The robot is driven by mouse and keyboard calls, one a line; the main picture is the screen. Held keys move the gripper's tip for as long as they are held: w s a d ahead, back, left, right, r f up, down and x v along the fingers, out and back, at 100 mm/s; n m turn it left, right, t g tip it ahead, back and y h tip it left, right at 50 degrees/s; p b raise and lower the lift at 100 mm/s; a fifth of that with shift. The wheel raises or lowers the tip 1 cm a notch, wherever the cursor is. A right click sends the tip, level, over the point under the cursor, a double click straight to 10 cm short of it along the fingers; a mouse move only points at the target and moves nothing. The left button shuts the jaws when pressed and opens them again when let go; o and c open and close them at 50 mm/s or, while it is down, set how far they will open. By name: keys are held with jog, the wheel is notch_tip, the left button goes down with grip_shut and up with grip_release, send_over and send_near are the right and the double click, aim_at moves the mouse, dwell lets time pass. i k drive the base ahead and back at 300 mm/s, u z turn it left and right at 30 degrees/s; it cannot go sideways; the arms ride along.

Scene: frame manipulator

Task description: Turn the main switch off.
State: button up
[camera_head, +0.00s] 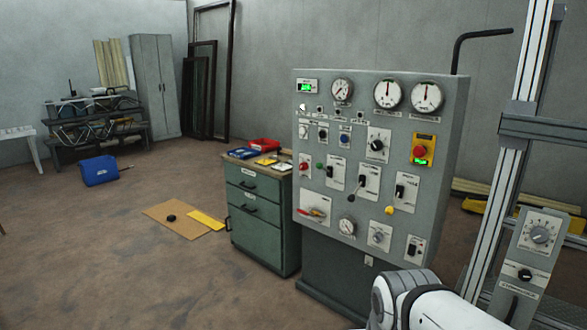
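A grey control panel (280,100) stands on a dark pedestal, right of centre. It carries several switches, and their labels are too small to read, so I cannot tell which is the main switch. A yellow plate (428,141) at its upper right holds a red round knob (420,151). A black rotary knob (377,145) sits left of that. Lever switches (363,183) are in the middle. A white link of my arm shows at the bottom edge; my gripper is out of view.
A green drawer cabinet (262,225) with small trays stands against the panel's left. A metal frame with a dial box (538,235) is close on the right. A blue case (98,171) and a cardboard sheet (175,228) lie on the floor. The front-left floor is clear.

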aim_at(303, 166)
jog(key=u, duration=0.4)
jog(key=k, duration=1.25)
jog(key=u, duration=0.8)
jog(key=i, duration=4)
jog(key=z, duration=1.35)
jog(key=i, duration=1.1)
jog(key=z, duration=1)
jog(key=i, duration=0.45)
jog(key=z, duration=0.25)
jog(key=k, duration=0.6)
